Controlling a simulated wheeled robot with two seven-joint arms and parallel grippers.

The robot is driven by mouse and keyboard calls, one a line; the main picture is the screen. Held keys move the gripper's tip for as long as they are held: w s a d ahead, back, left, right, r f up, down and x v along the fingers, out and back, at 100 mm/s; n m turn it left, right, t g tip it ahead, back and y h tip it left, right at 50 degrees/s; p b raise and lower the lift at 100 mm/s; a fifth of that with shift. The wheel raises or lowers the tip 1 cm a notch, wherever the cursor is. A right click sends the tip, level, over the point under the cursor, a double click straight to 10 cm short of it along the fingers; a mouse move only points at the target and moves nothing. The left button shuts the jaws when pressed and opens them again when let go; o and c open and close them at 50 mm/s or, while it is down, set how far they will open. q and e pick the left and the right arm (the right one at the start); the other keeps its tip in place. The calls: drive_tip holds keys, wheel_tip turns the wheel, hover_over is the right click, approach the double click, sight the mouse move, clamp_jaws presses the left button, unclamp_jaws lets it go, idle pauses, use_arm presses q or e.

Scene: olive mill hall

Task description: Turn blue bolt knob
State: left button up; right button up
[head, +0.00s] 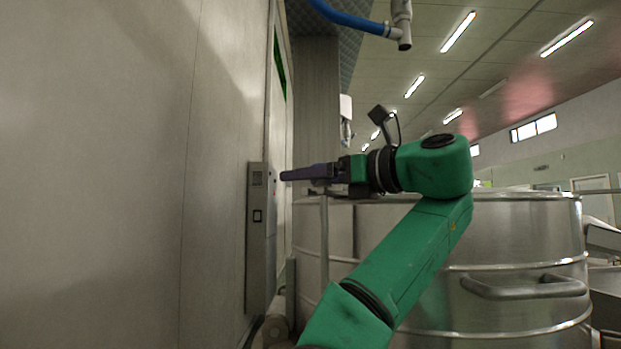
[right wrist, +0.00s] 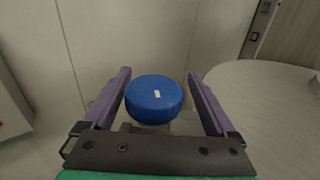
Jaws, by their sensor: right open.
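The blue bolt knob (right wrist: 153,99) is a round blue disc with a small white mark on its face. It shows in the right wrist view, between the two purple fingers of my right gripper (right wrist: 160,92). The fingers are open, with a visible gap on each side of the knob. In the head view my right gripper (head: 308,173) points left toward the wall side, near a grey box. The knob cannot be made out in the head view. My left gripper is in neither view.
A narrow grey control box (head: 261,235) stands at the wall panel (head: 130,180) on the left. Large steel tanks (head: 520,235) with a bar handle stand behind and right of my right arm. A blue hose (head: 345,18) hangs overhead.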

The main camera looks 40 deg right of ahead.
drive_tip(key=shift+s, duration=0.1)
drive_tip(key=b+v, duration=0.8)
drive_tip(key=v, duration=0.6)
drive_tip(key=shift+s+d, duration=0.15)
drive_tip(key=shift+s, duration=0.05)
drive_tip(key=shift+w, duration=0.1)
